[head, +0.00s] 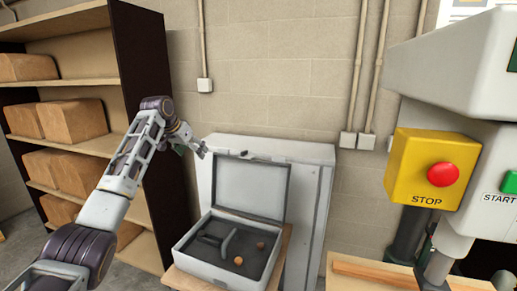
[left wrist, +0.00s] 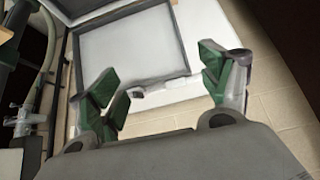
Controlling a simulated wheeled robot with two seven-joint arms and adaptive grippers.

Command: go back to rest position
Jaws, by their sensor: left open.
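My left gripper (head: 193,145) is raised in the head view, above and to the left of an open grey case (head: 214,268). In the left wrist view its two green-padded fingers (left wrist: 158,88) are spread apart with nothing between them. The case's raised lid (head: 250,187) also shows beyond the fingers in the left wrist view (left wrist: 130,55). Dark foam inside the case holds a grey curved piece and small orange-brown round pieces (head: 239,261). My right gripper is in neither view.
A light grey cabinet (head: 318,180) stands behind the case. At the right is a machine with a yellow STOP box (head: 410,170) and a green START button (head: 511,182).

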